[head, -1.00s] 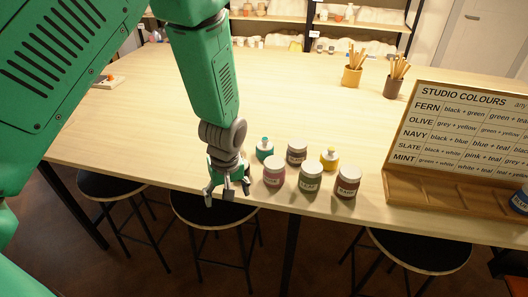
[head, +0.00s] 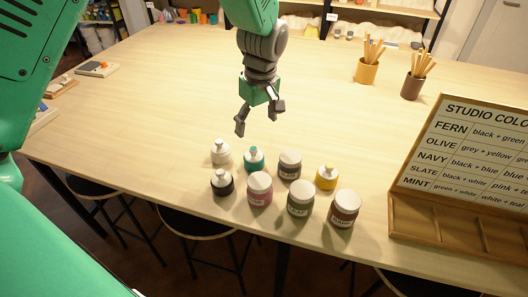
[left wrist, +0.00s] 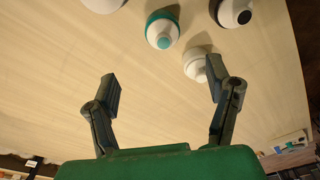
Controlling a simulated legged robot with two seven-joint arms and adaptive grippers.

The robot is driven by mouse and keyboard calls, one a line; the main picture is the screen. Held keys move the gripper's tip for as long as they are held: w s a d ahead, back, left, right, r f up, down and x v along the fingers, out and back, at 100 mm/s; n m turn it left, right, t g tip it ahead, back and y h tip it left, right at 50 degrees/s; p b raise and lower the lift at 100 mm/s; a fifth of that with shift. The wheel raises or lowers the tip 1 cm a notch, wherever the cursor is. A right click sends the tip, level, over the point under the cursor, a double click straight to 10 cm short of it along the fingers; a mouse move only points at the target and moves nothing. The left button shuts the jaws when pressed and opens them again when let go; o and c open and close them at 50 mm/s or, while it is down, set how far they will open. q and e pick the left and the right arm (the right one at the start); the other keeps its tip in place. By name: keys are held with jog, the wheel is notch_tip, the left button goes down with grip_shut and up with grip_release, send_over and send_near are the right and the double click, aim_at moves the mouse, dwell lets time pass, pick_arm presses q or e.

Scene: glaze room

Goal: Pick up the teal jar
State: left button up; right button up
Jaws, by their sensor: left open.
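The teal jar (head: 254,159) stands upright on the table in the head view, between a white jar (head: 221,152) and a dark-labelled jar (head: 289,165). My left gripper (head: 257,120) is open and empty, above the table and beyond the jars in the head view. In the left wrist view its fingers (left wrist: 165,95) are spread wide, with the teal jar past their tips. The white jar (left wrist: 196,64) is close by the right finger. My right gripper is not in view.
The colour board (head: 465,150) is at the right. Pencil cups (head: 367,70) stand behind. The table's middle is clear.

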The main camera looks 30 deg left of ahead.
aim_at(252, 147)
pick_arm(q)
jog(key=f, duration=0.4)
jog(key=shift+s, duration=0.25)
jog(key=f, duration=0.2)
jog(key=a+f, duration=0.1)
jog(key=f, duration=0.1)
jog(key=shift+w+a+p, duration=0.2)
jog(key=shift+p, duration=0.1)
jog(key=shift+a+f, duration=0.2)
jog(key=shift+f, duration=0.35)
jog(key=f, duration=0.2)
jog(key=f+p, duration=0.1)
jog(key=f, duration=0.1)
jog(key=shift+d, duration=0.4)
jog(key=shift+w+f, duration=0.1)
jog(key=shift+f, duration=0.1)
jog(key=shift+a, duration=0.15)
jog(key=shift+a, duration=0.1)
jog(key=c, duration=1.5)
